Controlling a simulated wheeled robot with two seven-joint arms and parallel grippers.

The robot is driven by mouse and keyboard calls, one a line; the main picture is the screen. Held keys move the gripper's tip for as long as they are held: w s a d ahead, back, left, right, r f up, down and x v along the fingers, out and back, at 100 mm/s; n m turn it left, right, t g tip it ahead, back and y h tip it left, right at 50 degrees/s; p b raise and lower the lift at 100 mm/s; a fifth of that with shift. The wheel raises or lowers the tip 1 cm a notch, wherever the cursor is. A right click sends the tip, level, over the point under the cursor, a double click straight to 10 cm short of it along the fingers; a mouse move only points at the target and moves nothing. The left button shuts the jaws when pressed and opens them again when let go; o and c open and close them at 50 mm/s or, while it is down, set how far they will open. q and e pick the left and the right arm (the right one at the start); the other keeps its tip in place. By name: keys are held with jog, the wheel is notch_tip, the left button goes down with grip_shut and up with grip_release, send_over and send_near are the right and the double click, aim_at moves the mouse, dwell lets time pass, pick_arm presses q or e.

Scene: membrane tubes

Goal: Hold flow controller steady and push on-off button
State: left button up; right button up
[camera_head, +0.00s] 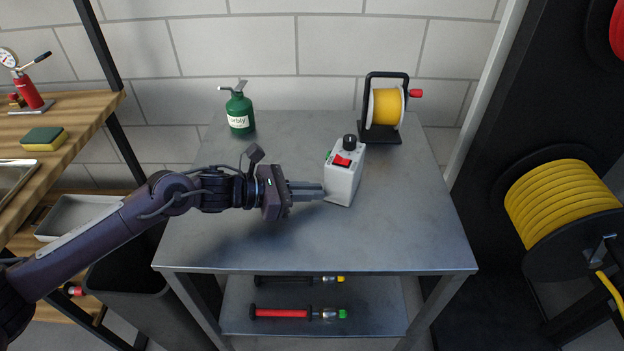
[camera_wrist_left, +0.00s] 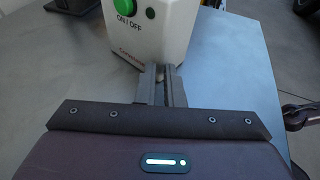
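The flow controller (camera_head: 342,183) is a white box standing on the metal table, with a black knob (camera_head: 349,142) and a red switch (camera_head: 341,161) on top. Its green on-off button (camera_wrist_left: 124,5) is on the face towards my left gripper, above the words ON / OFF; the upper part is cut off by the picture edge. My left gripper (camera_head: 322,190) points at the low part of that face, below the button. Its fingers (camera_wrist_left: 165,78) are together with nothing clearly held; I cannot tell whether the tips touch the box. My right gripper is not in the head view.
A green bottle (camera_head: 239,113) and a small yellow reel (camera_head: 386,106) on a black stand are at the table's back. The table's front and right (camera_head: 415,225) are clear. A dark, unidentified part (camera_wrist_left: 304,114) shows at the wrist view's right edge.

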pick_arm(q)
grip_shut()
jog(key=o, duration=1.5)
grip_release()
